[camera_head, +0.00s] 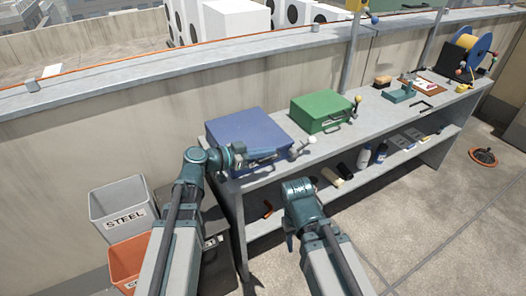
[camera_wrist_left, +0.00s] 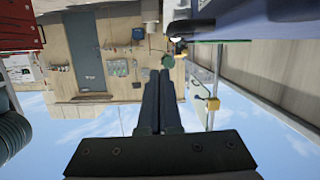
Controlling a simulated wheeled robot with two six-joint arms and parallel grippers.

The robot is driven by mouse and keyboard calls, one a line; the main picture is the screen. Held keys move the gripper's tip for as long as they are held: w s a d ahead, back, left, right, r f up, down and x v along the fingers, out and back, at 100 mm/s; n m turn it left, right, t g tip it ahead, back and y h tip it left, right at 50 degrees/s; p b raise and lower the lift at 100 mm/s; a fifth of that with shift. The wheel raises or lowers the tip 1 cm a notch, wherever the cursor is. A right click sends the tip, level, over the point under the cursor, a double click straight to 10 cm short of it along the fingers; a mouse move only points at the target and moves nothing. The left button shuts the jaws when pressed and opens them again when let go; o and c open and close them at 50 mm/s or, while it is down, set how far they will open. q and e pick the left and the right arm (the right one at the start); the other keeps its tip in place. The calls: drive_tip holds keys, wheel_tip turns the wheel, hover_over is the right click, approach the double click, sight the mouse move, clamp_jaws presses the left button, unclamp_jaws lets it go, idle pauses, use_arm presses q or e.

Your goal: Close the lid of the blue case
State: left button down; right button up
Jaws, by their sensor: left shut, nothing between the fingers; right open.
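The blue case (camera_head: 247,128) sits at the left end of the grey shelf bench. Its lid looks flat or nearly flat over the body; my left gripper hides part of the front edge, so I cannot tell if it is fully down. My left gripper (camera_head: 274,154) is shut and empty, lying along the front of the case. In the left wrist view its fingers (camera_wrist_left: 166,76) are together, and a blue surface, likely the case (camera_wrist_left: 260,15), fills the upper right. My right gripper (camera_head: 289,243) is open, low in front of the bench, pointing down; its fingertips are hard to make out.
A green case (camera_head: 321,110) stands right of the blue one. A lever with a pale ball (camera_head: 312,139) is by the blue case's right corner. Bins, one marked STEEL (camera_head: 122,205), stand left below. Bottles (camera_head: 364,156) sit on the lower shelf. The floor at right is mostly clear.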

use_arm(q)
drive_tip(key=p+v, duration=0.1)
drive_tip(key=v, duration=0.9)
drive_tip(key=shift+s, duration=0.25)
use_arm(e)
wheel_tip(320, 180, up, 2)
drive_tip(key=shift+r, duration=0.25)
use_arm(q)
drive_tip(key=shift+d, duration=0.2)
drive_tip(key=s+d+f+n+g+y+p, duration=0.2)
drive_tip(key=s+d+f+g+y+p, duration=0.2)
drive_tip(key=s+d+f+g, duration=0.4)
drive_tip(key=s+a+f+n+y+p, duration=0.1)
drive_tip(key=s+n+y, duration=0.4)
drive_tip(key=y, duration=0.5)
drive_tip(key=shift+s+a+f+g+p, duration=0.15)
drive_tip(key=shift+s+f+g+p, duration=0.3)
drive_tip(key=shift+p, duration=0.6)
use_arm(e)
wheel_tip(320, 180, up, 7)
drive_tip(key=shift+f, duration=0.1)
